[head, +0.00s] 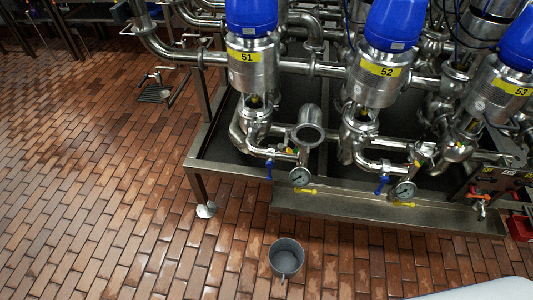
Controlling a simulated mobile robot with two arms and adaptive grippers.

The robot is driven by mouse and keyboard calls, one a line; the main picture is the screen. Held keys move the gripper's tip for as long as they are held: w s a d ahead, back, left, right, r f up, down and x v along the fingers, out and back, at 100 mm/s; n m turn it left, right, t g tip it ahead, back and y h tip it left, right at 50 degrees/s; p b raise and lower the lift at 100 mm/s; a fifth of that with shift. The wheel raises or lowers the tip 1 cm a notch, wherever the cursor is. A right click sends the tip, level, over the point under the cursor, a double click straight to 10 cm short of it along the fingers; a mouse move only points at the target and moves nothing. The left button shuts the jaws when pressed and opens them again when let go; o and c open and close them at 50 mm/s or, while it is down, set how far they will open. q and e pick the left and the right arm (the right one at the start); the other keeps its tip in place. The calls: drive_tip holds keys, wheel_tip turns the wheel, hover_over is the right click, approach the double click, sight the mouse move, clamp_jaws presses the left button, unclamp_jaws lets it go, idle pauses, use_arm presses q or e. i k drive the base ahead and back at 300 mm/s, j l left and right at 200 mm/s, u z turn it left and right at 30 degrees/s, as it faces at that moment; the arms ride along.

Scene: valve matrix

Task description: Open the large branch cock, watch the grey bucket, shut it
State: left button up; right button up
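The grey bucket (286,256) stands on the tiled floor in front of the valve frame. Its inside looks plain grey, and I cannot tell whether liquid is in it. Several small cocks show along the frame's front: a blue handle (269,168) and yellow lever (305,190) on the left, another blue handle (382,184) and yellow lever (403,204) in the middle, and an orange-handled tap (477,194) on the right. I cannot tell which is the large branch cock. No flow is visible. Neither gripper is in view.
Blue-topped valves labelled 51 (250,63), 52 (382,75) and 53 (500,90) stand on the metal frame (235,170). A round gauge (299,176) and another gauge (404,190) face forward. A low step (370,211) runs along the front. The left floor is mostly clear.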

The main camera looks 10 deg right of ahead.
sight(269, 164)
drive_tip(key=k+l, duration=0.3)
drive_tip(key=k, duration=0.15)
drive_tip(key=k+l, duration=0.35)
drive_tip(key=k+z, duration=0.05)
drive_tip(key=k, duration=0.1)
